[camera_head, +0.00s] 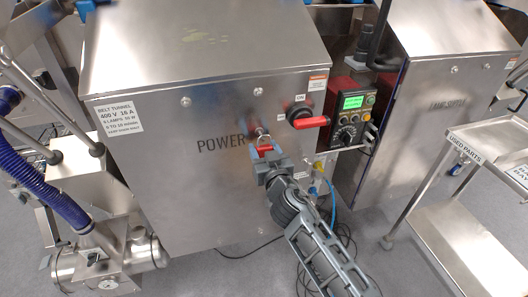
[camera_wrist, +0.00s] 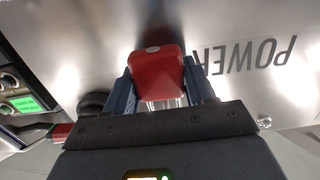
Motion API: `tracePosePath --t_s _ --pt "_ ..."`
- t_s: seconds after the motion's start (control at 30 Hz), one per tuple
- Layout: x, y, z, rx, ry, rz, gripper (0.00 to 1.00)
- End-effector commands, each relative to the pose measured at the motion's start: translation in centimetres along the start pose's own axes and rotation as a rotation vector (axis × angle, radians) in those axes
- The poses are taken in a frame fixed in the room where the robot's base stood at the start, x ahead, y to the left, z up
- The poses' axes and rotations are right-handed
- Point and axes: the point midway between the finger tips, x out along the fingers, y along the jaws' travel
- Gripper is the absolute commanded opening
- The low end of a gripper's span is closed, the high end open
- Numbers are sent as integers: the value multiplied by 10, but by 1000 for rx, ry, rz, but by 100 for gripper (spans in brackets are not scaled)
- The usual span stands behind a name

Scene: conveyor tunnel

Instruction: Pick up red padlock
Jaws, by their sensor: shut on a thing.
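The red padlock (camera_head: 265,150) is at the front of the steel power cabinet (camera_head: 220,190), just right of the word POWER. Its metal shackle shows above the red body, by a small fitting on the panel; I cannot tell if the shackle is still through it. My gripper (camera_head: 265,155) reaches up from below and is shut on the padlock body. In the wrist view the padlock (camera_wrist: 157,75) sits between the two blue fingers of my gripper (camera_wrist: 165,85), its red body filling the gap.
A red rotary handle (camera_head: 309,122) sticks out right of the padlock. A control box with a green screen (camera_head: 352,103) is beyond it. A second steel cabinet (camera_head: 440,105) and a trolley marked USED PARTS (camera_head: 450,235) stand at right. Cables (camera_head: 340,235) lie on the floor.

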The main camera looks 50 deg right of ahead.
Motion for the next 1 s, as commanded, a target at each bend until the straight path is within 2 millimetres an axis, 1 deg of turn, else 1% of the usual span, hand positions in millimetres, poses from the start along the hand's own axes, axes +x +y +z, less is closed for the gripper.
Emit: tracePosePath --t_s 0.03,0.2,0.3,0.57,0.7,0.77,0.87,0.97,1.0 --pt "0 0 0 0 0 0 40" --pt "0 0 0 0 0 0 24" --pt "0 0 0 0 1 0 16" --pt "0 0 -2 0 1 0 16" --pt "0 -1 -7 1 1 -2 16" --pt "-8 -1 -4 1 -1 -2 16" --pt "-25 -1 -2 0 -1 -1 16" --pt "-49 0 2 1 -2 -2 16" --pt "-60 0 2 1 -3 -1 16"
